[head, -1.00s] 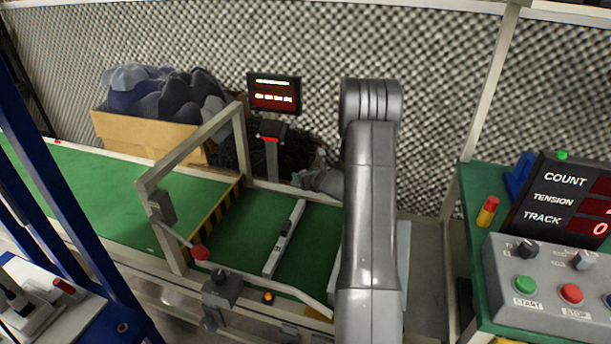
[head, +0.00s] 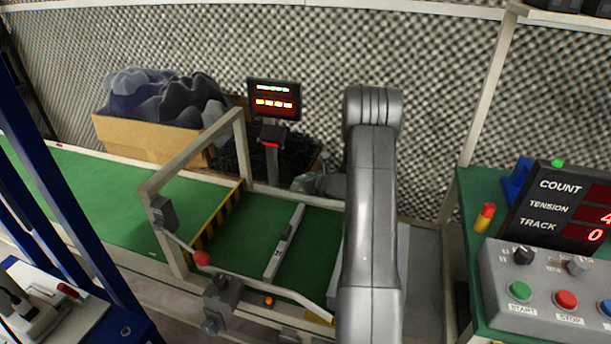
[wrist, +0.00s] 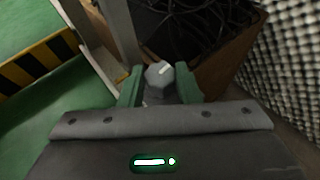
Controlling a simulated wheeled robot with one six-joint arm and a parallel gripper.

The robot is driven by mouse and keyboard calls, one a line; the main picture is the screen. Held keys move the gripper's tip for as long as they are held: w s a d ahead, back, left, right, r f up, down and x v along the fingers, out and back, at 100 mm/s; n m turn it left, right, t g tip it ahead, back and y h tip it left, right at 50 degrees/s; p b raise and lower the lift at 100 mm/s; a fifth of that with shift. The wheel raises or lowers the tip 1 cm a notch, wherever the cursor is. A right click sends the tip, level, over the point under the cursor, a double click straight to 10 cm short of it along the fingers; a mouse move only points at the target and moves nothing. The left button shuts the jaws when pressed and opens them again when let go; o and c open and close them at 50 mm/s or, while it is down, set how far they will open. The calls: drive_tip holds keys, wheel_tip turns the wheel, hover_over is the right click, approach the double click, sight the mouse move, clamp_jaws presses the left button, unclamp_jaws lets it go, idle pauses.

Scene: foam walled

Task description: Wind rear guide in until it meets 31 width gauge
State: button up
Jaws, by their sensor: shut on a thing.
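The width gauge (head: 284,243) is a pale bar with a dark middle and a small mark, lying across the green belt. Its far end is near the belt's rear edge. My gripper (head: 323,182) is behind the belt, beyond that far end and partly hidden by my arm. In the wrist view, my gripper's green fingers (wrist: 160,84) are shut on a grey faceted knob (wrist: 157,71). The rear guide is hard to make out near my gripper, and I cannot tell whether it touches the gauge.
A pale frame (head: 195,155) spans the belt beside a yellow-black stripe (head: 217,215). A red-ended lever (head: 201,258) and front rail (head: 270,287) lie along the near edge. A display (head: 273,98) stands behind.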

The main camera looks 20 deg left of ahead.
drive_tip(key=n+g+p, duration=0.1)
drive_tip(key=n+g+y+p, duration=0.1)
drive_tip(key=shift+w+d+r+n+g, duration=0.2)
drive_tip(key=shift+n+g, duration=0.1)
drive_tip(key=shift+g, duration=0.1)
drive_tip(key=n+g, duration=0.2)
drive_tip(key=n+g+y, duration=0.1)
drive_tip(key=g, duration=0.1)
drive_tip(key=shift+w+f+n, duration=0.25)
drive_tip(key=shift+f+n, duration=0.05)
drive_tip(key=n+g, duration=0.1)
drive_tip(key=g, duration=0.1)
drive_tip(key=n+g+b, duration=0.1)
drive_tip(key=n+g, duration=0.1)
drive_tip(key=shift+w+f+n, duration=0.1)
drive_tip(key=shift+w+n, duration=0.1)
drive_tip(key=shift+n, duration=0.1)
drive_tip(key=shift+w+a+n+g+h+b, duration=0.15)
drive_tip(key=shift+n+g+h+b, duration=0.9)
drive_tip(key=shift+n+g, duration=0.85)
drive_tip(key=shift+g, duration=0.5)
drive_tip(key=shift+r, duration=0.2)
drive_tip(key=o, duration=1)
